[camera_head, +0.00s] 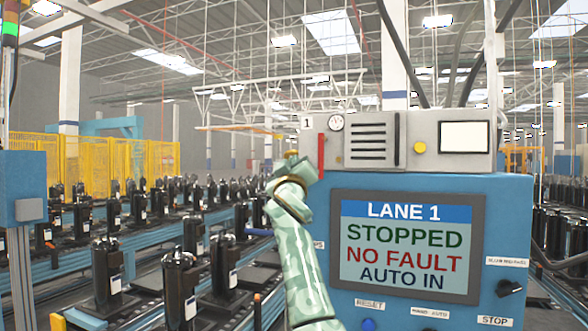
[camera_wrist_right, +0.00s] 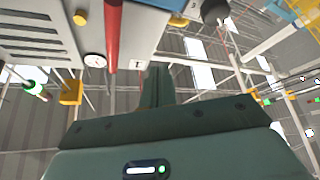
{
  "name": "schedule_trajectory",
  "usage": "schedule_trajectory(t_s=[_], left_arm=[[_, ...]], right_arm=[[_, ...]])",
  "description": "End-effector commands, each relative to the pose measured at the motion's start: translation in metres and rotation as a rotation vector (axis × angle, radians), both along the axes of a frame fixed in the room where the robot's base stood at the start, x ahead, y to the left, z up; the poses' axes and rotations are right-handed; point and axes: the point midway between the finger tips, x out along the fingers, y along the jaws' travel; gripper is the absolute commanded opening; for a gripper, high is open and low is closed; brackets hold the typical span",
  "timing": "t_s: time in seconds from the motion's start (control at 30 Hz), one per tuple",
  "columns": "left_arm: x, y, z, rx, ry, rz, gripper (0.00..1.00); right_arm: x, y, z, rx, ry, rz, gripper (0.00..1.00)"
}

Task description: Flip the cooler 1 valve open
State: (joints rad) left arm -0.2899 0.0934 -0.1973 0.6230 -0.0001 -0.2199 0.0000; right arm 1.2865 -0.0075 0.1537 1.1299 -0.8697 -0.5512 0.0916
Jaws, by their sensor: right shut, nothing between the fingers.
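The cooler 1 unit (camera_head: 362,157) is a grey box with a "1" label, a round gauge (camera_head: 336,122) and dark vent slots, on top of the blue cabinet. A red lever (camera_head: 321,155) stands upright at its left front edge. In the wrist view the red lever (camera_wrist_right: 114,35) hangs from the top edge beside the gauge (camera_wrist_right: 94,60). My right gripper (camera_head: 303,169) is just left of the red lever in the head view; whether it touches is unclear. The wrist view shows its fingers (camera_wrist_right: 157,83) shut and empty, right of the lever. My left gripper is out of view.
The blue cabinet (camera_head: 515,220) carries a screen (camera_head: 408,246) reading "LANE 1 STOPPED NO FAULT AUTO IN", with a black knob (camera_head: 508,288) at right. Conveyors with several black compressors (camera_head: 180,285) fill the left side.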

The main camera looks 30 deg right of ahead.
Motion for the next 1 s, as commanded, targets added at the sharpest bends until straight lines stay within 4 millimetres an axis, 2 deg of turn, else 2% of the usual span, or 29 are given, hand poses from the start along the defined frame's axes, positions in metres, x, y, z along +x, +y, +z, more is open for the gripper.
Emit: schedule_trajectory(t_s=[0.13, 0.23, 0.33, 0.43, 0.63, 1.0], left_arm=[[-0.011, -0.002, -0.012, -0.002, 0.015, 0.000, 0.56], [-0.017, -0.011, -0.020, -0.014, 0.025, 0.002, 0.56], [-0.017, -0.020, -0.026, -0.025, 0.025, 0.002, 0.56], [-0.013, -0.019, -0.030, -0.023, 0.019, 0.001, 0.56], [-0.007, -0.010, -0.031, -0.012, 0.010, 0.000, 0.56], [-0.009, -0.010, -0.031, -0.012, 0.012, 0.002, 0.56]], right_arm=[[-0.021, 0.007, -0.003, 0.001, -0.003, -0.001, 0.00], [-0.038, 0.013, -0.004, 0.002, -0.003, 0.000, 0.00], [-0.054, 0.019, -0.003, 0.000, -0.001, 0.001, 0.00], [-0.065, 0.023, -0.002, -0.001, -0.001, 0.001, 0.00], [-0.073, 0.025, 0.000, -0.001, 0.001, 0.000, 0.00], [-0.073, 0.025, 0.000, -0.001, 0.001, 0.000, 0.00]])
